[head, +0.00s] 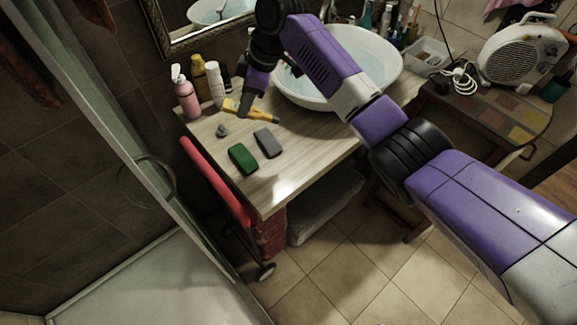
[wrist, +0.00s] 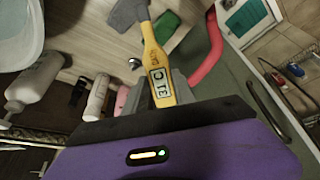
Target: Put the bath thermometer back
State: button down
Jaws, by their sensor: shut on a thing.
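The bath thermometer (wrist: 156,62) is yellow with a small grey display. My gripper (wrist: 163,88) is shut on it near the display end, and its narrow end points away from my wrist. In the head view the thermometer (head: 258,115) shows as a yellow strip at my gripper (head: 243,106), over the back left of the wooden counter (head: 285,180), left of the basin. The fingers hide part of it there. I cannot tell how high it is above the counter.
A green block (head: 243,158), a grey block (head: 268,142) and a small grey object (head: 222,130) lie on the counter. A pink pump bottle (head: 186,95) and other bottles stand behind. The basin (head: 385,65) is at right, under my arm. The counter's front is clear.

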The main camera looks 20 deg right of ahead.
jog(key=shift+s+d+r+n+g, duration=0.15)
jog(key=shift+d+r+n+g, duration=0.1)
jog(key=shift+r+n, duration=0.25)
jog(key=shift+s+d+r+n+g, duration=0.1)
jog(key=shift+r+n+g, duration=0.2)
jog(key=shift+n, duration=0.3)
jog(key=s+d+r+n+h, duration=0.1)
jog(key=s+d+n, duration=0.2)
jog(key=n+h+b, duration=0.3)
jog(key=b, duration=0.3)
send_over(283, 174)
jog(key=shift+g, duration=0.45)
notch_tip(283, 174, down, 17)
jog(key=shift+r, duration=0.15)
jog(key=shift+f+p, duration=0.45)
jog(key=shift+f, duration=2.1)
jog(key=c, duration=1)
grip_release()
